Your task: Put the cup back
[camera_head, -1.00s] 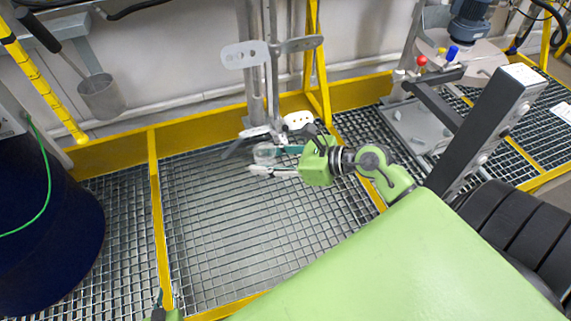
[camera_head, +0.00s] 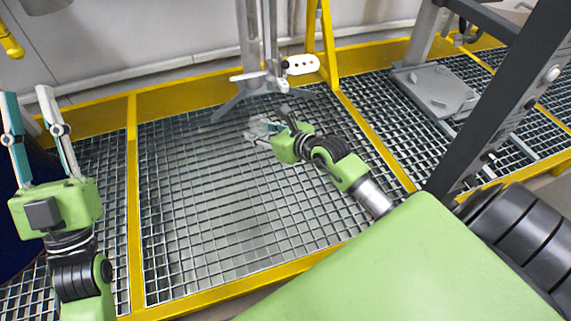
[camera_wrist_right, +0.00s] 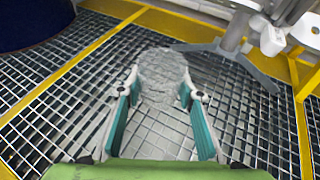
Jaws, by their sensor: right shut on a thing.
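A clear, see-through cup (camera_wrist_right: 162,70) is between the fingers of my right gripper (camera_wrist_right: 160,92) in the right wrist view. The fingers are closed on its two sides, and its outline is hard to make out against the grating. In the head view the right gripper (camera_head: 257,131) is above the grating near the foot of the metal stand; the cup there is small and unclear. My left gripper (camera_head: 27,93) is raised at the left with its fingers pointing up, apart and empty. A metal dipper (camera_head: 45,5) hangs on the wall at top left, mostly cut off.
The stand (camera_head: 252,50) with splayed legs is just behind the right gripper. A yellow frame (camera_head: 328,45) stands beside it. A yellow kerb (camera_head: 180,103) runs along the wall. A dark blue drum (camera_wrist_right: 30,20) shows in the wrist view. The middle grating (camera_head: 200,220) is clear.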

